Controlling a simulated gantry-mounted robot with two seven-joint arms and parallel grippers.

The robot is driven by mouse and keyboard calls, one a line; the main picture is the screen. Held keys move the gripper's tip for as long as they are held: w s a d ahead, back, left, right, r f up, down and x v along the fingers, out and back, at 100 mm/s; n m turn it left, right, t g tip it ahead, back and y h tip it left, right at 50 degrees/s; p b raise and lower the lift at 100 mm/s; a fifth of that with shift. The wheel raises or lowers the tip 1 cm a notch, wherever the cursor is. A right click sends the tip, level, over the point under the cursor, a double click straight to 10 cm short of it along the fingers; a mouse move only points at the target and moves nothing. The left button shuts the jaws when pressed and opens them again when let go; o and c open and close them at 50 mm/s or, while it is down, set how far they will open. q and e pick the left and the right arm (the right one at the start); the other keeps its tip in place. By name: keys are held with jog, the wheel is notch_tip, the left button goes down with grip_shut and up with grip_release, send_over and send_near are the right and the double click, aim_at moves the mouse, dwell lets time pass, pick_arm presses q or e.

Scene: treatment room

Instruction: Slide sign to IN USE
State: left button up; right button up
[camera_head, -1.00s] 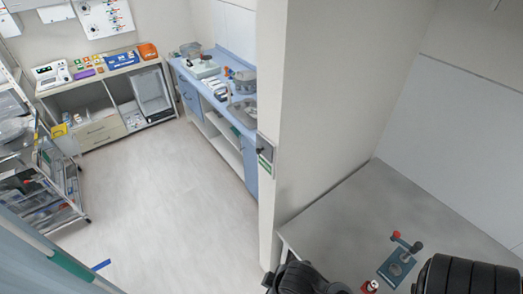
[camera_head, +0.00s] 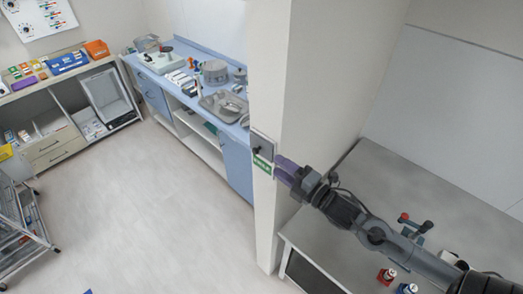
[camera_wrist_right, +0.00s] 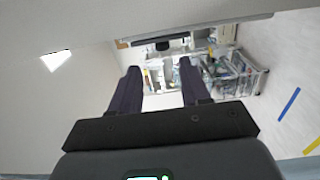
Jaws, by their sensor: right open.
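The sign (camera_head: 262,146) is a small grey plate with a dark knob, mounted on the end of the partition wall. A green label (camera_head: 262,164) shows at its lower part; its lettering is too small to read. My right gripper (camera_head: 281,168) is just right of the sign in the head view, close to it; I cannot tell whether it touches. In the right wrist view its two dark fingers (camera_wrist_right: 158,74) are apart with nothing between them. A grey edge with a dark piece below it lies above the fingertips there, perhaps the sign. My left gripper is not in view.
The partition wall (camera_head: 310,95) stands beside my right arm. A blue counter (camera_head: 185,75) with trays lies behind.

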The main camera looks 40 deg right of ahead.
aim_at(255, 154)
jog(key=w+p, duration=0.1)
jog(key=w, duration=0.4)
jog(key=w+p, duration=0.1)
jog(key=w, duration=0.2)
jog(key=shift+w+a+p, duration=0.25)
jog(key=shift+a+p, duration=0.05)
jog(key=shift+a, duration=0.05)
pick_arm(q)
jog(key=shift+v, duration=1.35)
pick_arm(e)
jog(key=shift+w+f, duration=0.15)
jog(key=shift+w, duration=0.85)
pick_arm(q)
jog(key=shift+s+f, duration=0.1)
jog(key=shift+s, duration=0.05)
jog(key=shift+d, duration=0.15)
pick_arm(e)
grip_shut()
